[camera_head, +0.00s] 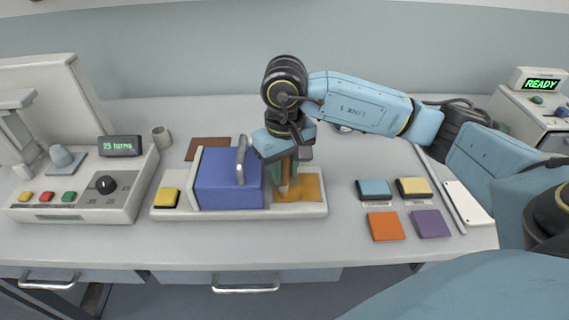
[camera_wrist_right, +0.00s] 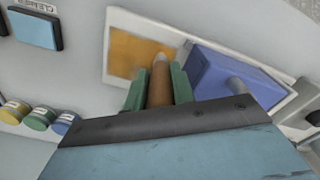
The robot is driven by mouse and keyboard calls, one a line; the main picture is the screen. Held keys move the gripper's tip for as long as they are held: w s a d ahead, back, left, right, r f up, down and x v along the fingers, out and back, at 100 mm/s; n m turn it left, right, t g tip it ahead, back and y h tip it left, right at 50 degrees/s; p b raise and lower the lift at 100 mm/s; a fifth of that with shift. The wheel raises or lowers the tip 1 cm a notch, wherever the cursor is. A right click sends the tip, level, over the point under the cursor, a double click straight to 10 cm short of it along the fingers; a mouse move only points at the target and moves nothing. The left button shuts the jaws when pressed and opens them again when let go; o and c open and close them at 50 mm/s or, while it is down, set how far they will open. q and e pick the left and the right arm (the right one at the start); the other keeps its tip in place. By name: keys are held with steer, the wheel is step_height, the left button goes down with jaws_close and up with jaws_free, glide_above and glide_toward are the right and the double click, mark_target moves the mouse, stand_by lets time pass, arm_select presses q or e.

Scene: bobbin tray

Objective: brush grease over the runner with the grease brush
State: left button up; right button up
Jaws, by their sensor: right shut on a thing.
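My right gripper (camera_head: 285,185) is shut on the grease brush (camera_wrist_right: 160,82), a brown rounded stick with a paler tip, between its green fingers. The brush points down at the orange-brown patch (camera_head: 311,187) on the right part of a white base (camera_head: 240,213); I take this patch for the runner. The patch also shows in the right wrist view (camera_wrist_right: 128,50). The tip appears at or just over the patch; contact is unclear. A blue block (camera_head: 228,193) with a grey handle sits on the base just left of the gripper. My left gripper is not in view.
A yellow button (camera_head: 167,197) is at the base's left end. A machine reading "25 turns" (camera_head: 121,146) stands left. Coloured squares, including an orange one (camera_head: 383,226), lie right, beside a white slab (camera_head: 467,203). A brown mat (camera_head: 208,148) and grey cup (camera_head: 161,137) are behind.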

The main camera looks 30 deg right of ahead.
steer(key=shift+s+a, duration=0.2)
steer(key=shift+s, duration=0.15)
steer(key=shift+r, duration=0.2)
steer(key=shift+r+p, duration=1)
steer(key=shift+r, duration=1.2)
steer(key=shift+f, duration=0.1)
